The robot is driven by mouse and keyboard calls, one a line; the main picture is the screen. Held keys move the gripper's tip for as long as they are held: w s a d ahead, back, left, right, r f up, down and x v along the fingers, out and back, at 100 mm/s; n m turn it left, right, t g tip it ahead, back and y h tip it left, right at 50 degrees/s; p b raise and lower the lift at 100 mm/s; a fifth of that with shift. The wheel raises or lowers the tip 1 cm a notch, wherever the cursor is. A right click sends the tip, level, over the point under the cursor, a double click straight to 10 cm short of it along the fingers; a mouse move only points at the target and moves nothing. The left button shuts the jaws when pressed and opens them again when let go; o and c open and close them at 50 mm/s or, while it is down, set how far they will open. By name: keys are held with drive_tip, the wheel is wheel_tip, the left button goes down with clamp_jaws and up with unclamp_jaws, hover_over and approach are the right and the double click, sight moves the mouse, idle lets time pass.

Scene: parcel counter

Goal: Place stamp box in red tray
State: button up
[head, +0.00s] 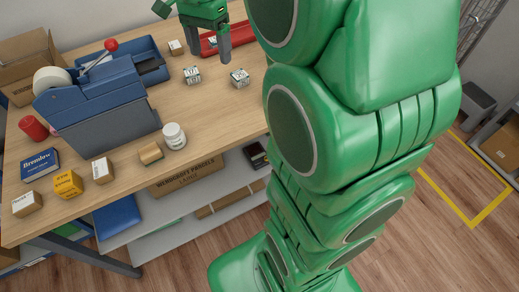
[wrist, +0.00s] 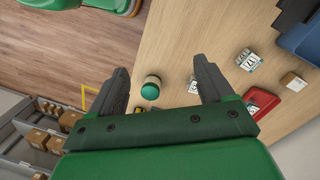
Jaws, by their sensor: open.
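The red tray (head: 240,36) lies at the far side of the counter, partly hidden by my arm; it also shows in the wrist view (wrist: 268,99). A small white box with dark print (head: 212,41) appears inside it. Two similar boxes stand on the wood, a left one (head: 192,75) and a right one (head: 240,77); I cannot tell which is the stamp box. My gripper (head: 209,57) is open and empty above the counter near them. In the wrist view, one printed box (wrist: 193,87) shows beside the right finger, another (wrist: 247,60) farther right.
A green-topped round container (wrist: 150,89) shows between my fingers in the wrist view. Bare wood lies around the two printed boxes.

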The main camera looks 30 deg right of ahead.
drive_tip(key=s+f+n, duration=0.2)
drive_tip(key=s+n, duration=0.2)
drive_tip(key=s, duration=0.5)
drive_tip(key=s+a+f+n, duration=0.1)
drive_tip(key=s+n, duration=0.3)
drive_tip(key=s, duration=0.5)
drive_tip(key=s+a+f+n, duration=0.1)
drive_tip(key=s+f+n, duration=0.3)
drive_tip(key=s, duration=0.5)
drive_tip(key=shift+s+a+g, duration=0.15)
drive_tip(key=shift+s+g, duration=0.15)
